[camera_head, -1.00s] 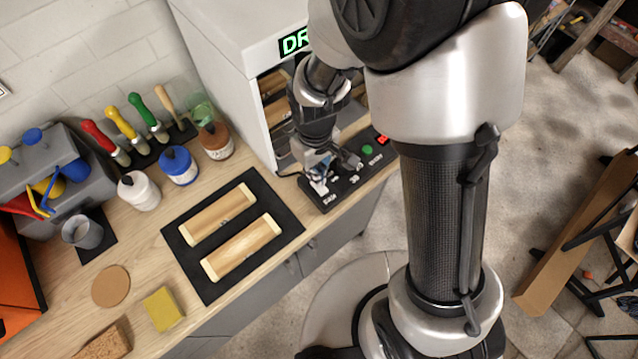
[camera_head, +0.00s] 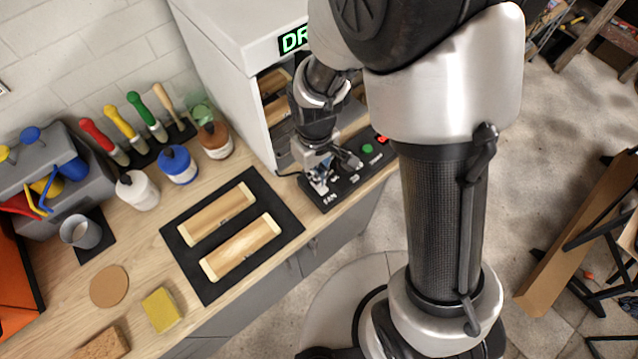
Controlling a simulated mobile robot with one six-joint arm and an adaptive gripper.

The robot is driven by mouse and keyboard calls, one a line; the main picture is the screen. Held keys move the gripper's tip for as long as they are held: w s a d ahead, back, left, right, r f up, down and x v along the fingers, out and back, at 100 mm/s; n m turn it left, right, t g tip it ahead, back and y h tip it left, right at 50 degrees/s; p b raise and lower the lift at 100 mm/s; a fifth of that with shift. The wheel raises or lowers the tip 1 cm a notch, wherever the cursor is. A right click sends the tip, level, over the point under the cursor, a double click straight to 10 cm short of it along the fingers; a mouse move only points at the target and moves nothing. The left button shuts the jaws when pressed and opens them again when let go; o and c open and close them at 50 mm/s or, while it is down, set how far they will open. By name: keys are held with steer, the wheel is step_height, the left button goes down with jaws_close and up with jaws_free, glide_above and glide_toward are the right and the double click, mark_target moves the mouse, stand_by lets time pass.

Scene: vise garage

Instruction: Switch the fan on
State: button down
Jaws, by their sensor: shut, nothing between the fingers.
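A black control panel (camera_head: 345,189) with white labels, one reading FAN, lies at the front edge of the bench before the white cabinet. It carries a green button (camera_head: 368,148) and a red lit part (camera_head: 382,139) at its right end. My gripper (camera_head: 322,186) is shut and empty, pointing down at the panel's left part near the FAN label. The fan switch itself is hidden behind my fingers, and I cannot tell whether they touch it.
The white cabinet (camera_head: 225,60) with a green lit sign stands behind the panel. A black mat (camera_head: 212,290) with two wooden blocks lies left of the panel. Jars, brushes and a yellow sponge (camera_head: 161,310) stand or lie further left.

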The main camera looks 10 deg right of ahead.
steer(key=shift+f+b, duration=0.5)
steer(key=shift+f, duration=0.2)
stand_by(0.3)
step_height(320, 180, up, 7)
steer(key=p, duration=0.5)
steer(key=shift+p, duration=0.35)
stand_by(0.3)
steer(key=shift+d+r, duration=0.1)
steer(key=shift+r, duration=0.15)
steer(key=s+d+r+m+t+b, duration=0.1)
steer(key=s+d+r+m, duration=0.1)
steer(key=r, duration=0.4)
steer(key=s+d+r+m+t+b, duration=0.1)
steer(key=s+d+r+m+t, duration=0.1)
steer(key=s+d+r, duration=0.3)
steer(key=s+d+r+m+t+b, duration=0.1)
steer(key=s+d+r+m, duration=0.1)
steer(key=s+r, duration=0.4)
step_height(320, 180, up, 2)
steer(key=shift+s+d+r+m+t+b, duration=0.1)
steer(key=shift+s+d+m+t+b, duration=0.25)
steer(key=shift+d, duration=0.5)
